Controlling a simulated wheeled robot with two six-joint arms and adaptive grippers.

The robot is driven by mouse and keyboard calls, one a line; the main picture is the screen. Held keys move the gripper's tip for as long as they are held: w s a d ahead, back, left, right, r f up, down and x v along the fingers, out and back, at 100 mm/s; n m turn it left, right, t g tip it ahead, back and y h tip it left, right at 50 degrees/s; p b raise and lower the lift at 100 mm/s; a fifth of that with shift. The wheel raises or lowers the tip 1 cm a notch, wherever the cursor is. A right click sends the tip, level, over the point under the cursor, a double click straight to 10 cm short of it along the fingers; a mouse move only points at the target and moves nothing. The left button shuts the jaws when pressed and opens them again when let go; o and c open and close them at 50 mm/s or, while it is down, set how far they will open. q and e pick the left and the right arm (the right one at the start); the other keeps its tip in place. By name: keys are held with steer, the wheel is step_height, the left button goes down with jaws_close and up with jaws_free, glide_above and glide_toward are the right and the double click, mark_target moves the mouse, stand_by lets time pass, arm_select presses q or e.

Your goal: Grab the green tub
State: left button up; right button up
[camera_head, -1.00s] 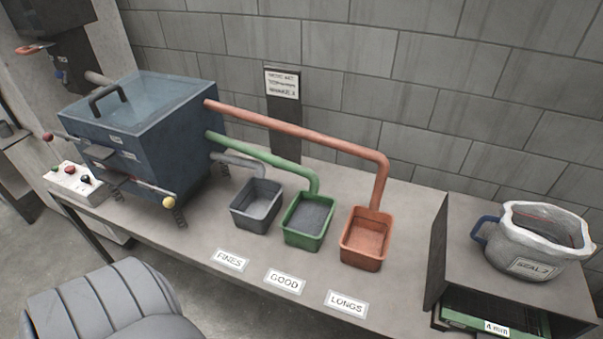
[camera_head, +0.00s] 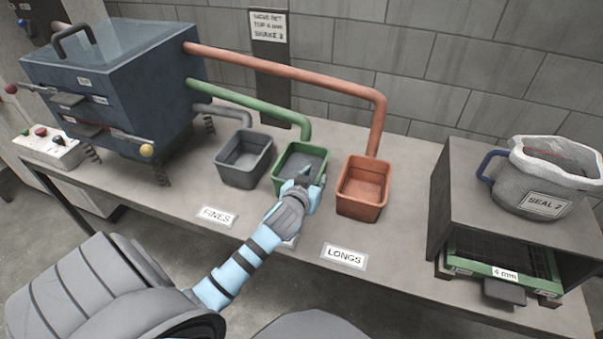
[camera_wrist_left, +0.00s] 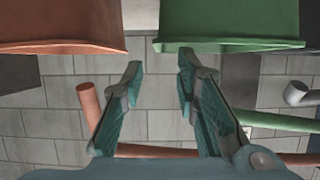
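The green tub (camera_head: 287,187) stands on the bench below the green pipe, between the grey and orange tubs, with dark grey grains inside. My left gripper (camera_head: 309,183) is at its front right corner and hides part of its front. In the left wrist view the two fingers (camera_wrist_left: 160,66) are apart, with nothing between them. The green tub (camera_wrist_left: 230,22) is at the top right there, just by one fingertip. I cannot tell whether that finger touches it. My right gripper is not in view.
The orange tub (camera_head: 362,189) stands close on the right and the grey tub (camera_head: 244,160) close on the left. Pipes from the blue machine (camera_head: 110,85) pass above. A grey stand (camera_head: 450,200) holding a white pot (camera_head: 545,175) is farther right.

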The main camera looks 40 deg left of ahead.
mark_target(322, 168)
arm_select(q)
steer(key=x, duration=0.4)
steer(key=shift+f+b, duration=0.15)
steer(key=shift+b, duration=0.25)
steer(key=b+x, duration=0.1)
steer(key=x, duration=0.3)
steer(key=shift+w+a+b, duration=0.1)
steer(key=shift+b, duration=0.25)
steer(key=shift+w+a+f, duration=0.15)
steer(key=shift+w, duration=0.25)
steer(key=shift+s, duration=0.1)
jaws_close()
